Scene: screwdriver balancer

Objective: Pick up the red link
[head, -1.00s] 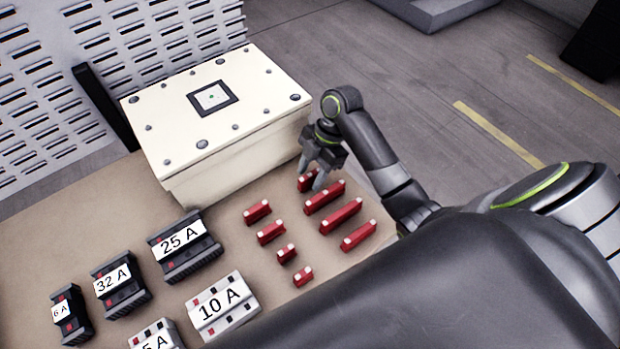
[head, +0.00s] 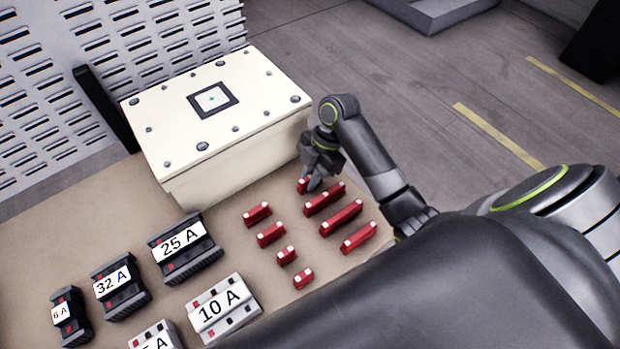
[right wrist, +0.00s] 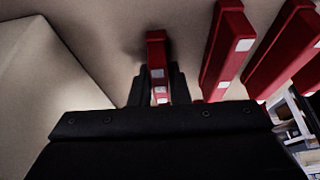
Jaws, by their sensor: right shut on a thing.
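Several red links with pale ends lie on the tan table. The red link at the back of the group (head: 303,185) is next to the cream box and partly hidden by my right gripper (head: 312,184). In the right wrist view this red link (right wrist: 156,55) stands between the two dark fingers of my right gripper (right wrist: 158,88), which are shut on it. It appears to be still at table level. A longer red link (right wrist: 226,50) lies just to the right of the fingers there, apart from them. My left gripper is not in view.
The cream box (head: 235,150) stands just left of my right gripper. Other red links (head: 325,198) lie close in front. Labelled breakers, such as the 25 A block (head: 184,246) and the 10 A block (head: 223,306), stand at the front left. Table is bare between box and breakers.

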